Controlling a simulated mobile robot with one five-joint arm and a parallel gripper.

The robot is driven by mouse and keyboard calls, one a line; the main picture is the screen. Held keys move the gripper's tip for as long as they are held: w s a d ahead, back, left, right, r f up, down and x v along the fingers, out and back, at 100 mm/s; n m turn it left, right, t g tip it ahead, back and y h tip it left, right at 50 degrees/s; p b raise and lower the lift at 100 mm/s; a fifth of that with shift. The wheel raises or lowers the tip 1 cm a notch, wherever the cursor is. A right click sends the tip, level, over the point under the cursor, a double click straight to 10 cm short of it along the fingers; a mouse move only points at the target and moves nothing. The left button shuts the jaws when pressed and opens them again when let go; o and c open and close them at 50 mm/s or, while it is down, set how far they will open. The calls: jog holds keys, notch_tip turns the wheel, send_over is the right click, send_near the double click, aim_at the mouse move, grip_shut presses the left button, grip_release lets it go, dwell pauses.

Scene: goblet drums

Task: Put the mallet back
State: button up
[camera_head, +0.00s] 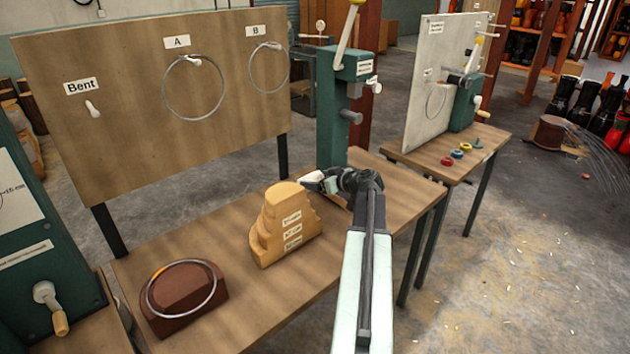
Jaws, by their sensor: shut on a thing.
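My gripper (318,184) is at the end of my arm, over the wooden table (240,302), just right of the top of a stepped tan wooden block (284,225). It is shut on a small pale thing (313,176), which looks like part of the mallet. The dark jaws and wrist hide most of it, so its full shape and tilt cannot be told. I cannot tell whether it touches the block.
A green post (343,110) with pegs and a yellow-knobbed lever stands behind my gripper. A board (150,110) with wire rings hangs at the back left. A brown block (184,296) with a metal ring sits front left. A second table (452,160) stands at right.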

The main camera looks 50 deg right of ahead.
aim_at(333, 199)
jog(key=shift+f+b, duration=3.35)
jog(key=shift+f+b, duration=0.35)
jog(key=shift+f, duration=0.05)
jog(key=o, duration=1.9)
jog(key=shift+s, duration=0.1)
jog(key=shift+o, duration=0.2)
jog(key=p+v, duration=0.3)
jog(key=v, duration=0.4)
jog(key=shift+r, duration=0.2)
jog(key=shift+s, duration=0.4)
